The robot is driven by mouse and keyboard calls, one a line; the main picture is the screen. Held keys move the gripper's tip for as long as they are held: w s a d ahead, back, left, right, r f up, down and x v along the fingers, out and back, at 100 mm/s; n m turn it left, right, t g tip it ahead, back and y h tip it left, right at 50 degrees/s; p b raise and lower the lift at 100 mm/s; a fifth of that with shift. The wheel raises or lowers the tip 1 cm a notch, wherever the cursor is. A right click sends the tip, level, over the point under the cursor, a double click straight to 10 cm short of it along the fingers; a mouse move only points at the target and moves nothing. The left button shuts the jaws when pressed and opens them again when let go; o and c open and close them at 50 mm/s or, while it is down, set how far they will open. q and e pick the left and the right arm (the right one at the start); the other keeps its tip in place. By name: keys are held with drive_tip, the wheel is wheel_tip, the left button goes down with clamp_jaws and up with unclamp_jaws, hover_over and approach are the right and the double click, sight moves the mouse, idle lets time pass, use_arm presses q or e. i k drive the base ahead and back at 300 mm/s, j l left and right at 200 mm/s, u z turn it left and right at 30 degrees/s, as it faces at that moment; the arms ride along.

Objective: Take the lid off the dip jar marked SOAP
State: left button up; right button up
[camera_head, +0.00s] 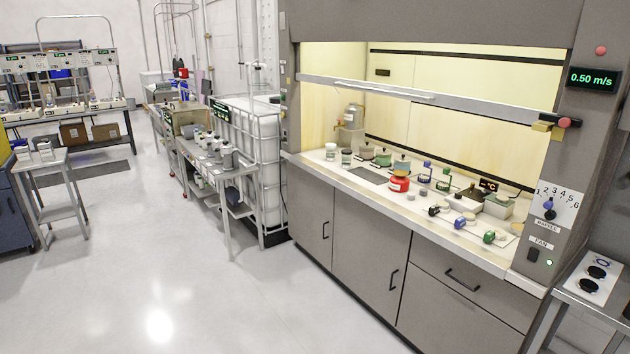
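Several small lidded jars stand in a row inside the fume hood on the right. They include a grey jar (366,151), a greenish jar (383,157) and a teal-and-tan one (402,166). A red container (399,184) stands in front of them. Any labels are too small to read, so I cannot tell which jar is marked SOAP. Neither of my grippers is in view.
The hood's worktop (330,164) also holds coloured bottles and small clamps. A raised sash bar (365,88) crosses its opening. Cabinets (370,232) stand below. A narrow bench (205,165) with bottles stands left of the hood. The floor (150,260) in front is clear.

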sight(383, 152)
drive_tip(key=i, duration=0.55)
drive_tip(key=i+z, duration=0.15)
drive_tip(key=i, duration=0.45)
drive_tip(key=i+j, duration=0.15)
drive_tip(key=i, duration=0.4)
drive_tip(key=i+j+z, duration=0.15)
drive_tip(key=i, duration=0.45)
drive_tip(key=i+j, duration=0.1)
drive_tip(key=i, duration=0.45)
drive_tip(key=i+j+z, duration=0.15)
drive_tip(key=i+z, duration=0.15)
drive_tip(key=i+j+z, duration=0.3)
drive_tip(key=i, duration=0.2)
